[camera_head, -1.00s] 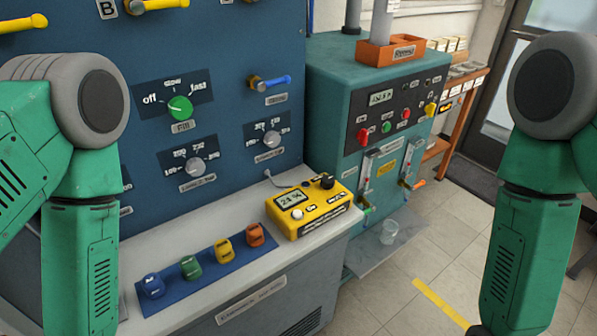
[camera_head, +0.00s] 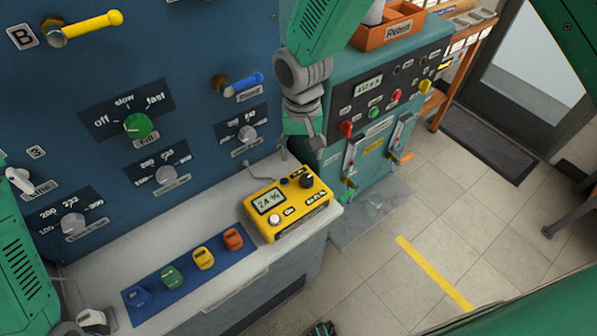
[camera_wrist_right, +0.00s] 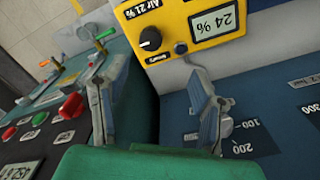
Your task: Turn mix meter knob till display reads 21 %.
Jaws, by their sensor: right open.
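The yellow mix meter (camera_head: 287,222) sits on the grey bench ledge. Its display (camera_head: 269,201) reads 24 %, and it also reads 24 % in the right wrist view (camera_wrist_right: 214,20). The black knob (camera_head: 306,181) is at the meter's back right corner; it shows upside down in the right wrist view (camera_wrist_right: 149,39), near an "Air 21 %" label. My right gripper (camera_head: 302,147) is open, pointing down above and behind the knob; in its wrist view the fingertips (camera_wrist_right: 150,53) lie on either side of the knob's line, apart from it. My left gripper's jaws are not clearly visible at the lower left.
A blue strip (camera_head: 188,270) with several coloured plugs lies on the ledge left of the meter. The blue panel (camera_head: 200,60) with knobs and valve handles rises behind. A teal machine (camera_head: 385,110) with levers stands to the right.

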